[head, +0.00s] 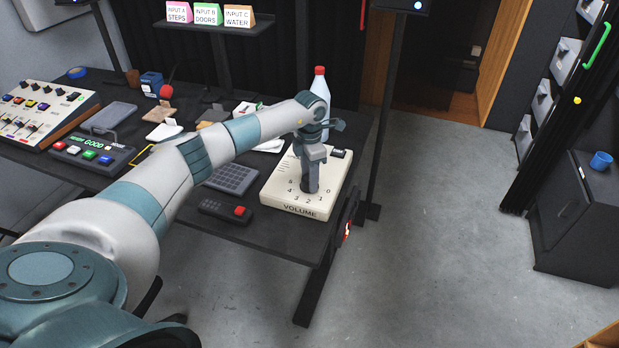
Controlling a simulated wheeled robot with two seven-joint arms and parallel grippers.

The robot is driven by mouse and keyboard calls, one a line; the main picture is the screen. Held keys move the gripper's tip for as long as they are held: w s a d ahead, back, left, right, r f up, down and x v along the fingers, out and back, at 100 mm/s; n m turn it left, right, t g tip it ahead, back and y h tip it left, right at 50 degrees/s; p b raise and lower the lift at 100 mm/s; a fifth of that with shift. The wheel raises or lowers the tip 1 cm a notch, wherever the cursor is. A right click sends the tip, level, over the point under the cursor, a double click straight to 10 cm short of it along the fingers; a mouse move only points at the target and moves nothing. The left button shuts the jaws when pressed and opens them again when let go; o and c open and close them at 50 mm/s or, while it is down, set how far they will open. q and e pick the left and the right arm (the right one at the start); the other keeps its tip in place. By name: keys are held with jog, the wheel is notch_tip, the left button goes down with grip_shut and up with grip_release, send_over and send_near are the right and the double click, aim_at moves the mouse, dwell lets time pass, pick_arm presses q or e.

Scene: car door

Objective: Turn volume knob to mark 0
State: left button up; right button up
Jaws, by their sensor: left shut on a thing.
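The volume box (292,209) is a cream panel with the word VOLUME on its front edge, at the right end of the black table. Number marks are printed on its top, with 0 at the right. The dark round volume knob (309,186) stands on top of the box. My left gripper (310,180) points down over the box and is shut on the knob. The gripper covers most of the knob, so I cannot tell which mark it points to. My right gripper is not in view.
A white bottle with a red cap (320,88) stands behind the box. A dark keypad (232,178) and a remote with a red button (226,210) lie to its left. A button console (91,152) and a mixer (40,115) are farther left.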

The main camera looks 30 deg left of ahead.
pick_arm(q)
jog(key=n, duration=0.3)
jog(key=shift+a, duration=0.1)
jog(key=shift+n, duration=0.6)
jog(key=shift+r+n, duration=0.1)
jog(key=shift+n, duration=1.7)
jog(key=n, duration=0.2)
jog(key=shift+n, duration=1.4)
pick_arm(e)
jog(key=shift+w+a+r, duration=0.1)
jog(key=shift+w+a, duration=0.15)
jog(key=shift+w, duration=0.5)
pick_arm(q)
jog(key=shift+w, duration=0.1)
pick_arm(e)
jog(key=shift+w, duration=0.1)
